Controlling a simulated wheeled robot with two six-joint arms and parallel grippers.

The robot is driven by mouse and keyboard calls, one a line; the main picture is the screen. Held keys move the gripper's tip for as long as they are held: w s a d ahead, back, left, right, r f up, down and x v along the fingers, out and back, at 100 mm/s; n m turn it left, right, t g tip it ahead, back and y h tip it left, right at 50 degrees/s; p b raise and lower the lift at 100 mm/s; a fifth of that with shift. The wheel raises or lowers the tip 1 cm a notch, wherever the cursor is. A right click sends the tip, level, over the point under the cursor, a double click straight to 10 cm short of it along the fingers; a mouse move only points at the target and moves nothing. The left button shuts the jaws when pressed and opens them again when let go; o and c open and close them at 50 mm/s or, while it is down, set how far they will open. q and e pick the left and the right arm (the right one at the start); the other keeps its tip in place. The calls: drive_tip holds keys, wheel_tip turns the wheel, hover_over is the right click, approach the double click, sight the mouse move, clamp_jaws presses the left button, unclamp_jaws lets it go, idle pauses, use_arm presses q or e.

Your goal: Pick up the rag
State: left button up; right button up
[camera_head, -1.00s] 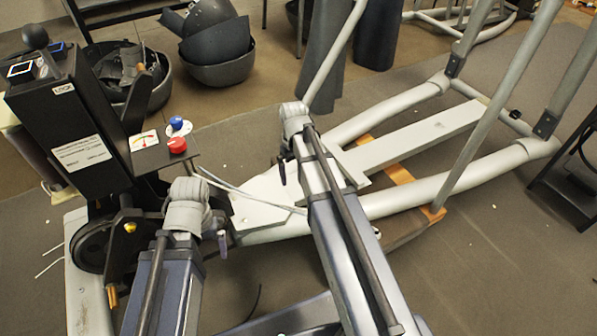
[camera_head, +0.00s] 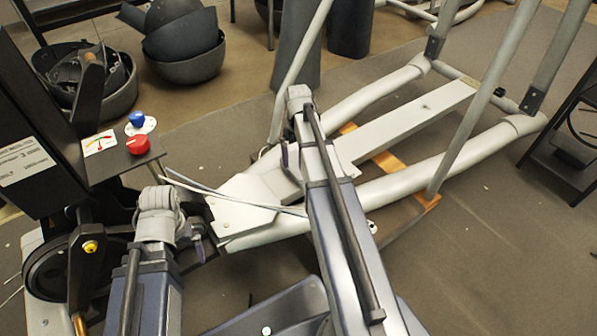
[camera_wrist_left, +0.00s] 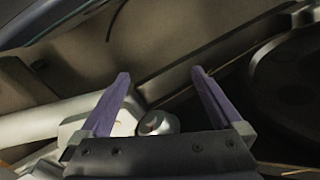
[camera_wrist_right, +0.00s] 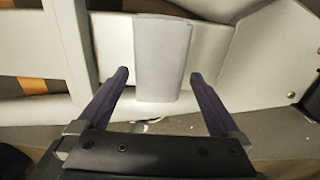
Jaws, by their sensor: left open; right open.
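The elliptical's pale frame (camera_head: 405,125) fills the middle and right. Its panel has a red knob (camera_head: 138,144) and a blue knob (camera_head: 137,118). Stacked dark bowls (camera_head: 185,62) and a bowl of dark items (camera_head: 108,92) stand behind. Floor is clear at lower right.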

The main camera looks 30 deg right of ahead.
drive_tip(key=shift+d+f+b, duration=0.15)
drive_tip(key=shift+f+b, duration=2.5)
drive_tip(key=shift+r, duration=0.1)
drive_tip(key=shift+s, duration=0.1)
drive_tip(key=shift+c, duration=0.4)
drive_tip(key=c, duration=1.2)
drive_tip(key=shift+r, duration=0.2)
wheel_tip(320, 180, up, 10)
drive_tip(key=p, duration=1)
drive_tip(key=shift+f, duration=0.1)
